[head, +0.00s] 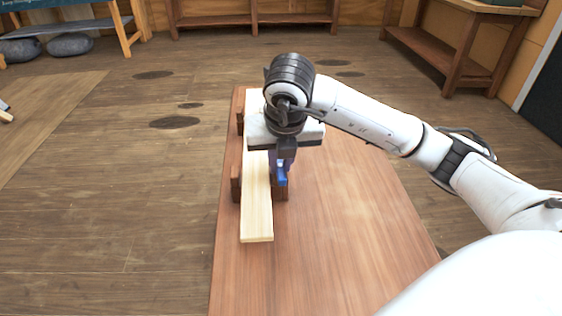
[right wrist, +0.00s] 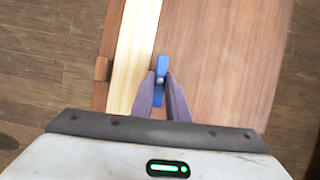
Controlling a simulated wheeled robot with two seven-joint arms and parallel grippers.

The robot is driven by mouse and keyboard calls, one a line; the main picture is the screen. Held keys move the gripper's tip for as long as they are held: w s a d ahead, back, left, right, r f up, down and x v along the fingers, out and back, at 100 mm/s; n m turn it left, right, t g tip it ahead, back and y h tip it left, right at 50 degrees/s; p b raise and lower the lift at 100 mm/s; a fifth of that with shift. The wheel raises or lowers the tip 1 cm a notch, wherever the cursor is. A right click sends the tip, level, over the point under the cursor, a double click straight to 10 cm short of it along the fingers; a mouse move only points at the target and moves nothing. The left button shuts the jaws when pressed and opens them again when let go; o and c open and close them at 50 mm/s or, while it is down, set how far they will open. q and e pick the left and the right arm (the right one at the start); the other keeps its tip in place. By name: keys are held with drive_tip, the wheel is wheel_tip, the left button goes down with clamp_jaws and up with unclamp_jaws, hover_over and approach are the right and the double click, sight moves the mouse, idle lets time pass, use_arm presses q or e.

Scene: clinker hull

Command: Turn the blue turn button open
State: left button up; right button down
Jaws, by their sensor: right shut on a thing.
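The blue turn button (head: 282,175) sits at the right edge of a pale plank, beside a dark wooden block. In the right wrist view the blue turn button (right wrist: 162,66) lies roughly lengthwise along the plank, with a small grey pivot at its middle. My right gripper (head: 281,165) comes down over it from above. Its two purple-grey fingers (right wrist: 162,82) are shut on the button, one on each side. The near part of the button is partly hidden between the fingers. My left gripper is in neither view.
The pale plank (head: 257,215) lies along the left side of a reddish-brown bench top (head: 330,255), between dark wooden blocks (head: 236,184). The bench top right of the plank is clear. A wooden shelf table (head: 460,50) stands at the back right.

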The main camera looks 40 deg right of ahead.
drive_tip(key=shift+m, duration=0.5)
drive_tip(key=c, duration=1.7)
unclamp_jaws()
drive_tip(key=shift+r, duration=0.1)
drive_tip(key=p+v, duration=0.3)
drive_tip(key=v, duration=0.7)
drive_tip(key=shift+a+r, duration=0.1)
